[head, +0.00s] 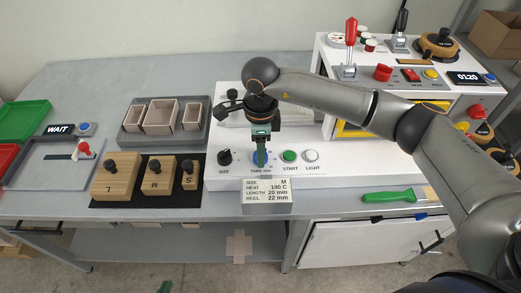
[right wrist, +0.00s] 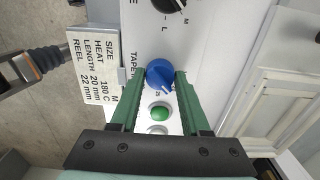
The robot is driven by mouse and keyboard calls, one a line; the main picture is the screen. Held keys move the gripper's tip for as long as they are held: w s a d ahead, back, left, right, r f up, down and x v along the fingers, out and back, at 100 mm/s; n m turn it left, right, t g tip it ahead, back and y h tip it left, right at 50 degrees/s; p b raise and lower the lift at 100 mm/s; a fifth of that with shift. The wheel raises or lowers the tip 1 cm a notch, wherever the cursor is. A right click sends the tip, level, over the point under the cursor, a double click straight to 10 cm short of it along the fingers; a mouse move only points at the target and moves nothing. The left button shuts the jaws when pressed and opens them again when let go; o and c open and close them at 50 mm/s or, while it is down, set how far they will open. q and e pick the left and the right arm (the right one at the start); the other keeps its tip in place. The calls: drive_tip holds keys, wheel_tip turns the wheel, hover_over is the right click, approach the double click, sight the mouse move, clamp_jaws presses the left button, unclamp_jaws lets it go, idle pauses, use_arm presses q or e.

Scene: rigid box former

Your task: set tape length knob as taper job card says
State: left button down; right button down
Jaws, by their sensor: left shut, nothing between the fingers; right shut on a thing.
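The blue tape length knob (right wrist: 160,74) sits on the white front panel between the green fingers of my right gripper (right wrist: 160,85), which is shut on it. In the head view my right gripper (head: 261,154) reaches down onto the knob and mostly hides it. The knob's white pointer line faces the lower right in the right wrist view; the scale is partly hidden and I cannot read its setting. The job card (head: 265,191) reads SIZE M, HEAT 180 C, LENGTH 20 mm, REEL 22 mm. My left gripper (head: 164,287) shows only as a green tip at the bottom edge, shut and empty.
The black size knob (head: 225,157) is left of the tape knob; the green start button (head: 289,156) and white light button (head: 311,156) are right. Wooden blocks (head: 117,176) stand on a black mat at left. A green-handled tool (head: 388,196) lies at right.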

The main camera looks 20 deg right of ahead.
drive_tip(key=shift+c, duration=1.8)
unclamp_jaws()
drive_tip(key=shift+r, duration=0.1)
wheel_tip(320, 180, up, 12)
drive_tip(key=shift+r+b, duration=0.2)
drive_tip(key=shift+b, duration=0.25)
